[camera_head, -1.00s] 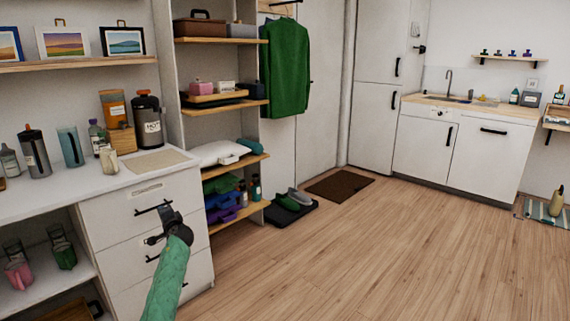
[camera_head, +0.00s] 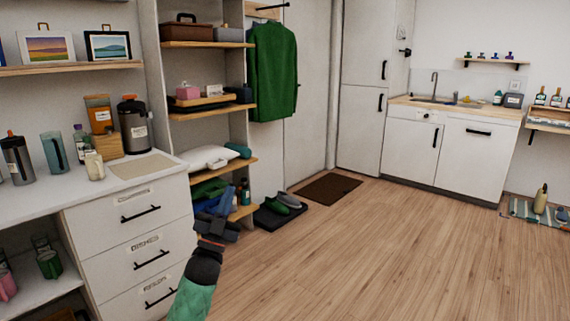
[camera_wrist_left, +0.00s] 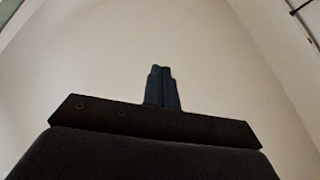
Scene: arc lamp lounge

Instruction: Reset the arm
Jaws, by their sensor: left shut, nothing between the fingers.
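My left gripper (camera_head: 217,226) comes in from the bottom of the head view on its green-sleeved arm (camera_head: 193,300). It points up, in front of the lower shelves and just right of the white drawer unit (camera_head: 115,230). In the left wrist view its two dark fingers (camera_wrist_left: 162,88) are together with nothing between them, against a plain pale surface. My right gripper is in neither view.
The white counter (camera_head: 100,185) holds a hot-drink dispenser (camera_head: 134,127), bottles and jars. An open shelf unit (camera_head: 207,110) stands beside it, with shoes (camera_head: 281,203) on a black tray at its foot. A brown mat (camera_head: 328,188) lies beyond.

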